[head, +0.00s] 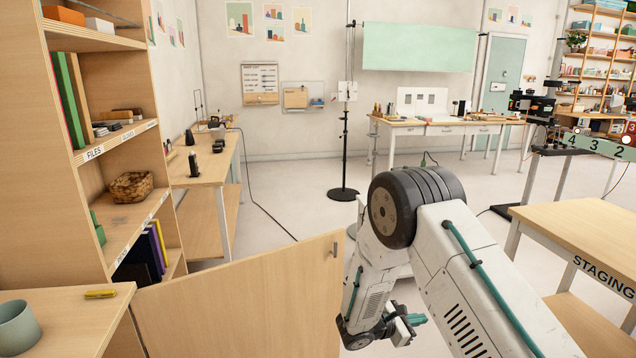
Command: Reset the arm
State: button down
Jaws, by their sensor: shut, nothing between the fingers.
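My white arm comes in from the lower right of the head view and bends down at a dark round joint. My gripper (412,322) is low in the middle of the view, past the free edge of a wooden door panel (235,300). It is small here, and its jaws are shut with nothing between them. It hangs over the pale floor, apart from the staging table on the right. Whether any part of it touches the door panel cannot be told.
A wooden shelf unit (85,160) stands at the left, with a wicker basket (131,187). A grey-green cup (17,328) and a yellow item (100,294) sit on the near-left surface. A staging table (590,235) is at the right. Open floor (300,205) lies beyond the door panel.

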jog(key=s+d+r+m+g+y, duration=0.1)
jog(key=s+d+r+m+g, duration=0.2)
jog(key=s+r+m+g, duration=0.55)
jog(key=s+a+r+m+t+y, duration=0.2)
jog(key=s+r+m+y, duration=0.3)
jog(key=s+r, duration=0.7)
jog(key=s+a+r+m+t+y, duration=0.2)
jog(key=s+r+m+y, duration=0.4)
jog(key=s+r, duration=0.7)
jog(key=s+y, duration=0.2)
jog(key=s, duration=0.4)
jog(key=shift+s+r+t, duration=0.15)
jog(key=shift+r+t, duration=0.1)
jog(key=shift+t, duration=0.1)
jog(key=shift+a, duration=0.1)
